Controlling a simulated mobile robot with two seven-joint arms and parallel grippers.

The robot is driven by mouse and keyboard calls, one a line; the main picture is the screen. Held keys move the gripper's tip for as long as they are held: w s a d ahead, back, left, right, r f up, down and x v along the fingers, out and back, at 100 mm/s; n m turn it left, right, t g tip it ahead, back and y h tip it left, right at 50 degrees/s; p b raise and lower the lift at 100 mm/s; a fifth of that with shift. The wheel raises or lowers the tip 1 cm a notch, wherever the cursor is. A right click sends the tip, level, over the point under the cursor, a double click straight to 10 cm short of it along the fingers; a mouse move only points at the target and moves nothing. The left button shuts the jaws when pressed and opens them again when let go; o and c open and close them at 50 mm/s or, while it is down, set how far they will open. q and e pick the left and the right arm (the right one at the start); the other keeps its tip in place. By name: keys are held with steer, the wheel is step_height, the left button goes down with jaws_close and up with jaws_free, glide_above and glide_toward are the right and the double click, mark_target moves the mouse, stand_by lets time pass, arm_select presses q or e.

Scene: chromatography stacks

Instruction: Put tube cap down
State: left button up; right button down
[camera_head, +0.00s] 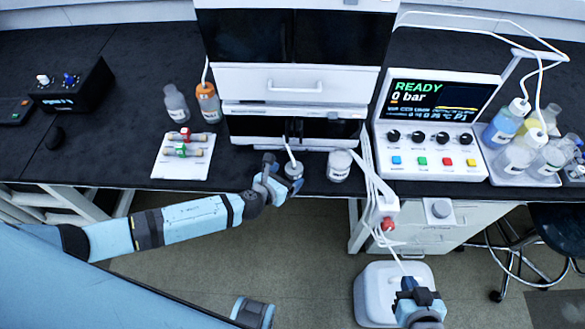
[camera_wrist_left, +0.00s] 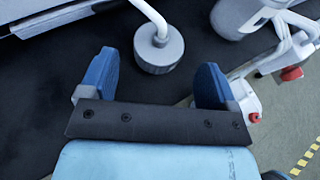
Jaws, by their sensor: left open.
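The tube cap (camera_wrist_left: 158,52) is a grey-white ribbed disc with a white tube rising from its top. In the left wrist view it appears upright on the dark bench top, beyond my finger tips. In the head view the cap (camera_head: 294,171) is near the bench's front edge. My left gripper (camera_wrist_left: 152,80) is open, its blue fingers spread on either side of the near side of the cap, with nothing between them. In the head view my left gripper (camera_head: 279,179) is beside the cap. My right gripper (camera_head: 419,298) is low at the right, by a white canister; its fingers are unclear.
A white-lidded jar (camera_head: 339,165) stands right of the cap. White tubes hang over the bench edge towards the canister (camera_head: 373,300) on the floor. Two bottles (camera_head: 176,104) and a white tray (camera_head: 173,166) with small columns stand left. A control unit (camera_head: 425,150) is right.

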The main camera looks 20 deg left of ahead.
arm_select(q)
steer(key=s+a+r+m+g, duration=0.1)
steer(key=s+r+m, duration=0.1)
steer(key=s+m, duration=1.25)
steer(key=s+a+r+m+g, duration=0.15)
steer(key=s+m, duration=0.55)
steer(key=m, duration=1.4)
steer(key=shift+t+y, duration=0.35)
steer(key=shift+y, duration=0.15)
steer(key=r+p, duration=0.5)
steer(key=shift+w+d+r, duration=0.2)
steer(key=shift+d+r, duration=0.05)
